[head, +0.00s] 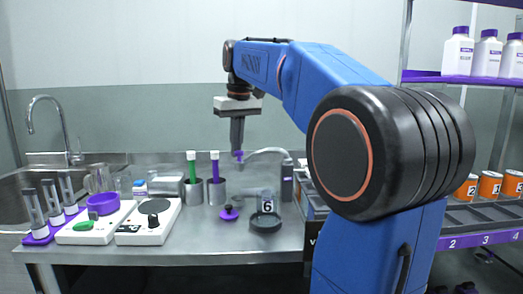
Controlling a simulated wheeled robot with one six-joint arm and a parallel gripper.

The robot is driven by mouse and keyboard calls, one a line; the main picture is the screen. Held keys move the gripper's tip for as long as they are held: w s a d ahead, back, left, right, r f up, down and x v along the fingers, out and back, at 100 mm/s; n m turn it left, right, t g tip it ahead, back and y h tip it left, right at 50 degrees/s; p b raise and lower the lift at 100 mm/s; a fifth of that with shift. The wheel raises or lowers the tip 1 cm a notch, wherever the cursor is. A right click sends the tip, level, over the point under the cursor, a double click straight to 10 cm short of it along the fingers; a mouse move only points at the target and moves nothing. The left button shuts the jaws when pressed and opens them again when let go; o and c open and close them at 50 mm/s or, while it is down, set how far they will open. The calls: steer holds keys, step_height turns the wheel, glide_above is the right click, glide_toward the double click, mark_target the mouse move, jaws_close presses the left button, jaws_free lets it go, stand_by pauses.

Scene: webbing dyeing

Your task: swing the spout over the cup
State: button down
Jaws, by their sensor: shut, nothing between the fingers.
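The pale curved spout (265,151) reaches left from the top of a grey upright dispenser (287,181) on the bench. A small clear cup marked 6 (267,202) sits on a round dark base (265,222), in front of the dispenser and below the spout. The spout's outer end lies left of the cup in the picture. My gripper (238,152) points down and is shut with nothing in it. Its tips are close to the spout's outer end, by a small purple part. I cannot tell whether they touch.
A purple-knobbed item (229,213) stands left of the cup. Metal beakers with green and purple tubes (192,185), two white devices (149,222), a tube rack (50,230) and a sink are further left. A shelf with white bottles (458,55) and orange jars (489,184) is right.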

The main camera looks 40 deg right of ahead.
mark_target(240, 154)
steer(key=shift+s+a, duration=0.3)
steer(key=shift+s, duration=0.45)
steer(key=shift+s+a, duration=0.25)
steer(key=shift+s, duration=0.9)
steer(key=shift+s+a, duration=0.1)
steer(key=shift+s, duration=1.1)
steer(key=shift+s, duration=1.15)
